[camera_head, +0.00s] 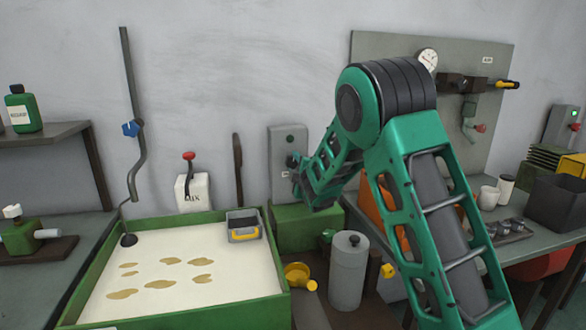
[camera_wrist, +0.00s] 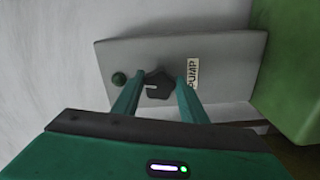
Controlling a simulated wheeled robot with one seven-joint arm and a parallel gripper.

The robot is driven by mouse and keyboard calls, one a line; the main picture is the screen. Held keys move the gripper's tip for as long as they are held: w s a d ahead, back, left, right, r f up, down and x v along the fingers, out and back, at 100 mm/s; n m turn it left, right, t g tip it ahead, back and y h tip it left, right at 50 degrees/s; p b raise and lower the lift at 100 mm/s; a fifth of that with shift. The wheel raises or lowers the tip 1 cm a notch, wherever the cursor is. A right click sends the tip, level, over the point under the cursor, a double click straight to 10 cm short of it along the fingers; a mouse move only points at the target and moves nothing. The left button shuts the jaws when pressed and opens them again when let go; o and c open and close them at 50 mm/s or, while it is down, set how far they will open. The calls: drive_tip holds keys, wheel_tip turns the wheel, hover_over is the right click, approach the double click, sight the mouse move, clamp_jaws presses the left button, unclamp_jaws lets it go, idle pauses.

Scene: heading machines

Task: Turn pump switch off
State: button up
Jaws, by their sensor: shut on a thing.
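The pump switch is a dark lobed knob (camera_wrist: 158,86) on a grey wall box (camera_wrist: 222,60) with a PUMP label (camera_wrist: 192,73) on one side and a round dark green lamp or button (camera_wrist: 119,79) on the other. My gripper (camera_wrist: 161,84) has its two teal fingers on either side of the knob, shut on it. In the head view the same box (camera_head: 287,134) hangs on the wall at the centre, and my gripper (camera_head: 299,164) reaches its face from the right. The knob is mostly hidden there by my gripper.
Below left is a green-rimmed tray (camera_head: 180,318) with brown patches and a grey box (camera_head: 242,236). A gauge panel (camera_head: 385,48) is behind my arm.

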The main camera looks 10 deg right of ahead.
drive_tip(key=shift+a+f+n, duration=0.15)
drive_tip(key=shift+a+n, duration=0.1)
drive_tip(key=shift+n, duration=0.85)
drive_tip(key=shift+o, duration=0.2)
drive_tip(key=o, duration=1)
drive_tip(key=shift+o, duration=0.2)
drive_tip(key=shift+d, duration=0.1)
drive_tip(key=shift+s, duration=0.1)
drive_tip(key=s, duration=1)
drive_tip(key=shift+s, duration=0.25)
drive_tip(key=shift+d, duration=0.1)
